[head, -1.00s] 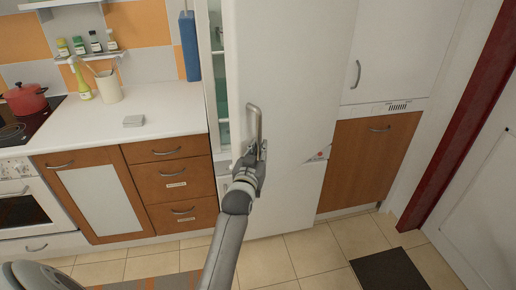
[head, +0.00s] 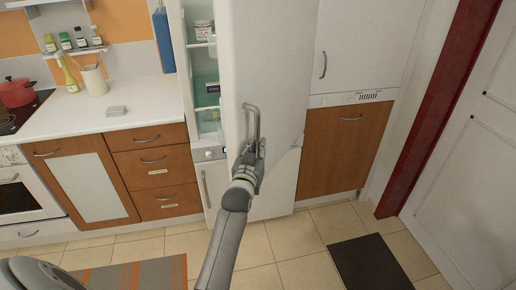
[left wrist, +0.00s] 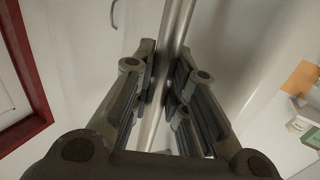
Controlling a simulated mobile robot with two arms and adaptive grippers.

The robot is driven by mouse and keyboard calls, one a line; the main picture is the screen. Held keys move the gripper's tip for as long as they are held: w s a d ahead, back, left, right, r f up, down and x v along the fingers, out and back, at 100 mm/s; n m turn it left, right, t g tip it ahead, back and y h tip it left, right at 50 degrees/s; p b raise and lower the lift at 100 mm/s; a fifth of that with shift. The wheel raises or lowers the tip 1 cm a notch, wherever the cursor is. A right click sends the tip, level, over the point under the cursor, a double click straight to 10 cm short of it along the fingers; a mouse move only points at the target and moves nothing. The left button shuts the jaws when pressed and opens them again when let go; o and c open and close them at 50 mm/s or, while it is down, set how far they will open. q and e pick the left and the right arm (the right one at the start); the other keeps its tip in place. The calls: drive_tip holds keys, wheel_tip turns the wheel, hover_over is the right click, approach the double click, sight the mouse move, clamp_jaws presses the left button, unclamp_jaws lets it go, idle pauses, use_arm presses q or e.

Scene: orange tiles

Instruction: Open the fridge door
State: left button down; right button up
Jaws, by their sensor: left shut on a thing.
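The white fridge door (head: 272,70) stands partly open in the head view, with a gap along its left side. Shelves with a jar (head: 203,30) and other items show inside the fridge. The door's metal handle (head: 252,122) is a vertical bar near its left edge. My left gripper (head: 251,155) is at the lower part of this handle and shut on it. In the left wrist view the handle bar (left wrist: 172,50) runs between the two fingers (left wrist: 162,95). My right gripper is not in view.
A white counter (head: 140,98) with wooden drawers (head: 152,160) stands left of the fridge. A cabinet (head: 342,150) is to the right, then a red door frame (head: 440,110). A dark mat (head: 370,263) lies on the tiled floor.

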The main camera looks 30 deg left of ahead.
use_arm(q)
drive_tip(key=c, duration=1.4)
unclamp_jaws()
drive_tip(key=shift+v, duration=3.8)
drive_tip(key=shift+a, duration=0.1)
drive_tip(key=shift+c, duration=0.5)
